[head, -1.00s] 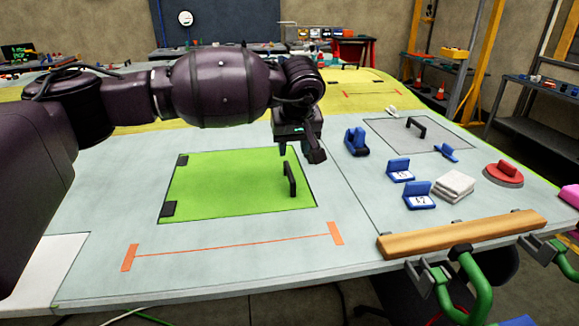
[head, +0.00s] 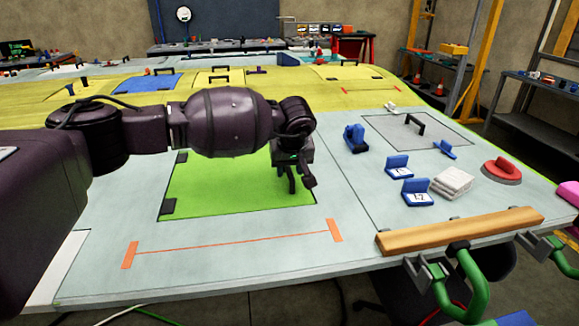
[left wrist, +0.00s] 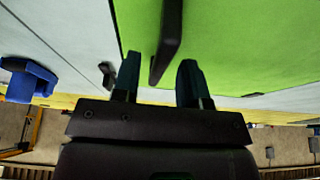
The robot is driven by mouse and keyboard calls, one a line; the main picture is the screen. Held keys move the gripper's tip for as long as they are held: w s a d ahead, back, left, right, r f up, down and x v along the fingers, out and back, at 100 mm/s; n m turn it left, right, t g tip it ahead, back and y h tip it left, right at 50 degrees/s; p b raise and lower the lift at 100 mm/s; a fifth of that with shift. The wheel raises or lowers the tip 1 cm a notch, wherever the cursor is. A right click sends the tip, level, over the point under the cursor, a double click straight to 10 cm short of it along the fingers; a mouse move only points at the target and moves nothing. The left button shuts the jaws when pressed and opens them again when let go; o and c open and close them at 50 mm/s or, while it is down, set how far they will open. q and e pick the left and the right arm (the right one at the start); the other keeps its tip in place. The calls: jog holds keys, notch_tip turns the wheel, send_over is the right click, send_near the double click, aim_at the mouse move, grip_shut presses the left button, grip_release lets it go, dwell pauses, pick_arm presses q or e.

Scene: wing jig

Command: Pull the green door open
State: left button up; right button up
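The green door (head: 215,190) lies flat in the pale wing panel in the head view, with dark hinges (head: 168,206) along its left edge. It also fills the upper right of the left wrist view (left wrist: 250,50). My left gripper (head: 300,185) points down over the door's right side. The black door handle (left wrist: 170,30) shows between its two spread fingers (left wrist: 159,65) in the left wrist view, with gaps on both sides. In the head view the gripper hides the handle. My right gripper is out of view.
Right of the door are a blue clamp-like part (head: 355,138), blue numbered blocks (head: 418,194), white cloths (head: 452,182) and a red disc (head: 502,170). A wooden bar (head: 460,231) lies along the front edge. The panel in front of the door is clear apart from orange markings (head: 235,243).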

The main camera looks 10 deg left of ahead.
pick_arm(q)
grip_shut()
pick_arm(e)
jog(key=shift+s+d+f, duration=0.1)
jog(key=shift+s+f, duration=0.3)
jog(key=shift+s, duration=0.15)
pick_arm(q)
jog(key=shift+r, duration=0.1)
